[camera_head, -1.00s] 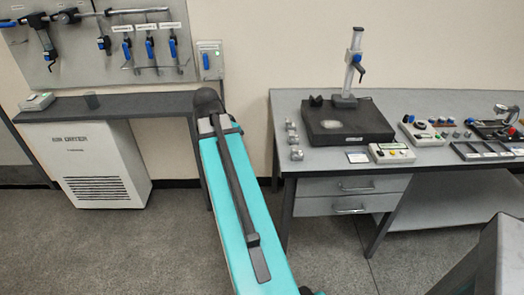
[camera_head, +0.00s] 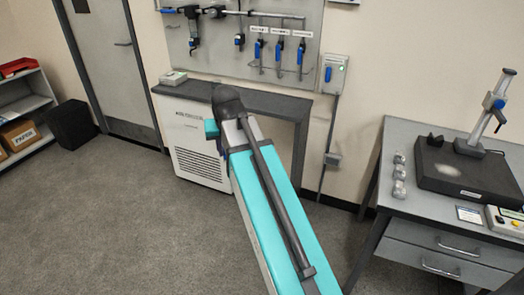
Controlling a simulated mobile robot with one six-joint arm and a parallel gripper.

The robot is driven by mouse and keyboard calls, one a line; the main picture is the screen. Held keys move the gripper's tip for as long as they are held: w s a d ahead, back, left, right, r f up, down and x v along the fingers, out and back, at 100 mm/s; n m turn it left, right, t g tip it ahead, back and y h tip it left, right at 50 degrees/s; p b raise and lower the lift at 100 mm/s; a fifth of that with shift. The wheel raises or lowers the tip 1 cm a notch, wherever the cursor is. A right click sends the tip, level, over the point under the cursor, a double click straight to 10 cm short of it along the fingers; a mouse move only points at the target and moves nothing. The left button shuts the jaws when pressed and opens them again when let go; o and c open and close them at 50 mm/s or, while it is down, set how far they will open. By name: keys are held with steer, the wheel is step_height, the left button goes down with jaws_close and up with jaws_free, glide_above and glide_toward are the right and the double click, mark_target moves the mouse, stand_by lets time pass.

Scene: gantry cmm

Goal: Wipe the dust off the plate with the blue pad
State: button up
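The dark plate (camera_head: 468,170) lies on the grey table at the right. A stand with a silver column (camera_head: 492,112) and a blue clamp rises from the plate's back. I cannot make out a blue pad anywhere in view. My teal arm crosses the middle of the picture, with its dark joint in front of the left bench. My gripper is not in view.
A dark bench (camera_head: 262,99) with a white device (camera_head: 173,78) on it stands below a tool board (camera_head: 245,40). A white cabinet (camera_head: 197,140) stands under it. Small metal blocks (camera_head: 399,174) sit left of the plate. The floor (camera_head: 110,220) at left is clear.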

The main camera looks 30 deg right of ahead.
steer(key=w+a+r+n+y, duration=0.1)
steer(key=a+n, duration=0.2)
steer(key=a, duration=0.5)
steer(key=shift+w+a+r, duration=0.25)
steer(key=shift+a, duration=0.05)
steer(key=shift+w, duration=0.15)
